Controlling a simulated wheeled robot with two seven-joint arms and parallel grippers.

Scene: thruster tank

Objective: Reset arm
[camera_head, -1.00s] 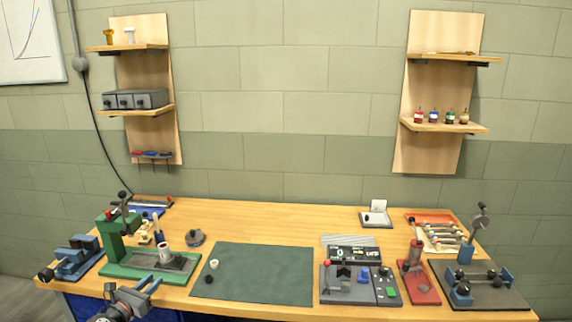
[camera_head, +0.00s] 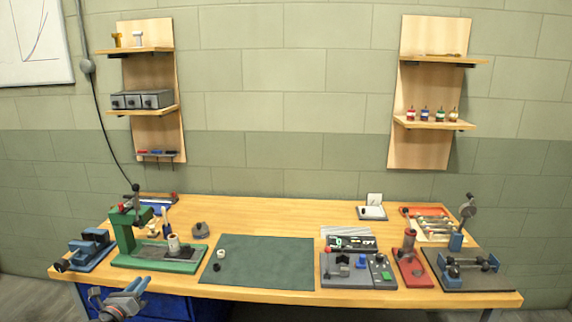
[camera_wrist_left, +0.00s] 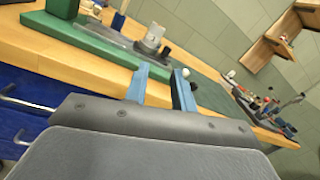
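My left gripper (camera_head: 119,288) is low at the left of the head view, in front of the workbench's front edge. In the left wrist view its two blue fingers (camera_wrist_left: 160,88) stand apart with nothing held between them. A green press (camera_head: 160,255) stands on the bench beyond the gripper, with a grey cylinder (camera_head: 173,244) on its base. The gripper is apart from both. My right gripper is not in view.
The wooden bench (camera_head: 270,210) holds a dark green mat (camera_head: 258,262), a blue vise (camera_head: 92,249), a grey control station (camera_head: 345,268), a red press (camera_head: 410,265) and a dark fixture (camera_head: 470,272). Blue drawers (camera_head: 165,308) sit under the bench. Two shelf boards hang on the wall.

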